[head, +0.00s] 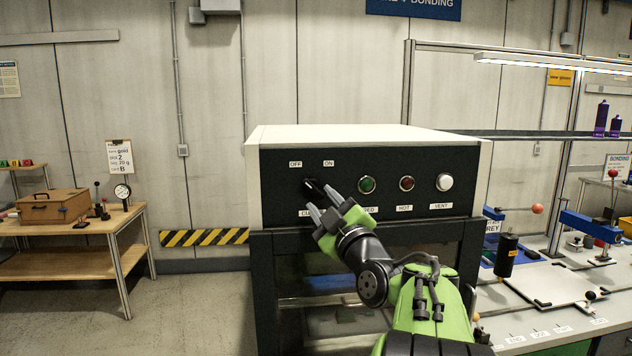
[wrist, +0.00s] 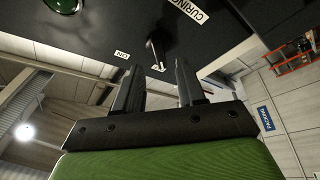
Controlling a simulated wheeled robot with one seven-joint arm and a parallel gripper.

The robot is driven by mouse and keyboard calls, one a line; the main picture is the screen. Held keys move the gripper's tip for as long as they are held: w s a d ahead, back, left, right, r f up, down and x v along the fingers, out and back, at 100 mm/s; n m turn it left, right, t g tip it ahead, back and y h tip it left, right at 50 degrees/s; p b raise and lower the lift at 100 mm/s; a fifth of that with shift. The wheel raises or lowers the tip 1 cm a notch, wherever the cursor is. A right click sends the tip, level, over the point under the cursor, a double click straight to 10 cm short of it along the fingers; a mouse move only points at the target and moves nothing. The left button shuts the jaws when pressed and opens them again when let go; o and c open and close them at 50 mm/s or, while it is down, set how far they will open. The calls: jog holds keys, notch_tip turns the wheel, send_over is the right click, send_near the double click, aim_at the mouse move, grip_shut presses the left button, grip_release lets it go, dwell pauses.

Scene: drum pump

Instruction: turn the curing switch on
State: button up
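The curing switch is a dark lever (head: 312,185) on the black front panel of a cabinet, under the OFF and ON labels. In the head view its setting is hard to read against the dark panel. My gripper (head: 318,198) is in front of the panel, just below and right of the lever, with its two fingers apart. In the wrist view the lever (wrist: 154,53) shows just ahead of the gap between the fingertips (wrist: 160,68). The gap looks empty, and I cannot tell whether a finger touches the lever. My gripper partly covers the label below the switch.
Right of the switch, the cabinet panel (head: 281,163) carries a green button (head: 367,184), a red button (head: 407,183) and a white button (head: 445,182). A wooden table (head: 60,268) stands left; a bench with fixtures (head: 545,285) stands right. Floor between table and cabinet is clear.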

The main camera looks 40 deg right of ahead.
aim_at(314, 190)
jog(key=p+x, duration=0.1)
jog(key=x, duration=0.2)
jog(key=shift+w+d+r, duration=0.1)
jog(key=shift+w, duration=0.3)
jog(key=shift+s, duration=0.1)
grip_shut()
